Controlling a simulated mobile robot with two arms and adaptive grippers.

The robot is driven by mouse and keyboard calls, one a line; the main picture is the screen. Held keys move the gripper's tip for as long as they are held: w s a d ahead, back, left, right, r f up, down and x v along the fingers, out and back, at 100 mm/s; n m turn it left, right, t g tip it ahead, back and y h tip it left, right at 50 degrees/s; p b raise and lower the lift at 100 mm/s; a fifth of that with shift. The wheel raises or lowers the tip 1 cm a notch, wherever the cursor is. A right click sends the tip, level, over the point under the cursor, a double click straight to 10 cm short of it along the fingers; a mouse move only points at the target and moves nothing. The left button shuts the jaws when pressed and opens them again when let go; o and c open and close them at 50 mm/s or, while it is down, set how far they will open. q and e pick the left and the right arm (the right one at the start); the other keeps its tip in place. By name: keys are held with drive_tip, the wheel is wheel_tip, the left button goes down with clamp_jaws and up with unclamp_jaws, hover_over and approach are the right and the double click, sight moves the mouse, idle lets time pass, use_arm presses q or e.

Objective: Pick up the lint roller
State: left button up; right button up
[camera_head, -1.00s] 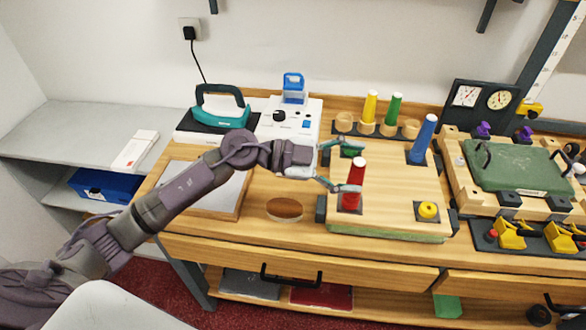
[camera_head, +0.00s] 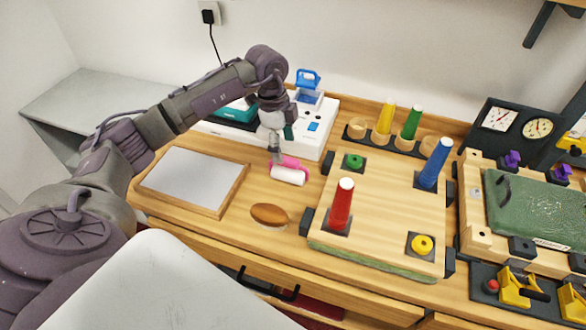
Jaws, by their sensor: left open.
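The lint roller, with a white roll (camera_head: 288,176) and pink parts, lies on the wooden counter right of the white board and left of the wooden peg board. My left gripper (camera_head: 277,156) points down at the roller's far side. It is open, with its fingertips close to the pink part; whether they touch it I cannot tell. The gripper and wrist hide some of the roller's far end. My right gripper is not in view.
A brown oval brush (camera_head: 269,215) lies in front of the roller. A white-topped board (camera_head: 192,178) is at left, and a white box (camera_head: 318,140) stands behind. The peg board (camera_head: 385,215) with upright red and blue pegs is at right.

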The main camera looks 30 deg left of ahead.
sight(290, 170)
use_arm(q)
drive_tip(key=shift+s+d+f, duration=0.1)
drive_tip(key=shift+s+f, duration=0.2)
drive_tip(key=shift+f, duration=0.55)
drive_tip(key=shift+w+d+f, duration=0.2)
drive_tip(key=shift+d+f, duration=0.05)
drive_tip(key=shift+f, duration=0.3)
drive_tip(key=shift+w+d+f, duration=0.15)
drive_tip(key=shift+d+f, duration=0.05)
drive_tip(key=shift+f, duration=0.35)
wheel_tip(290, 170, down, 2)
drive_tip(key=shift+w+d+f+p, duration=0.1)
drive_tip(key=shift+w+d+p, duration=0.05)
drive_tip(key=shift+p, duration=0.75)
wheel_tip(290, 170, down, 2)
drive_tip(key=shift+f+p, duration=0.2)
drive_tip(key=shift+p, duration=0.1)
drive_tip(key=shift+d+f, duration=0.1)
drive_tip(key=shift+f, duration=0.25)
drive_tip(key=shift+w+f, duration=0.15)
drive_tip(key=c, duration=1.3)
drive_tip(key=shift+c, duration=0.2)
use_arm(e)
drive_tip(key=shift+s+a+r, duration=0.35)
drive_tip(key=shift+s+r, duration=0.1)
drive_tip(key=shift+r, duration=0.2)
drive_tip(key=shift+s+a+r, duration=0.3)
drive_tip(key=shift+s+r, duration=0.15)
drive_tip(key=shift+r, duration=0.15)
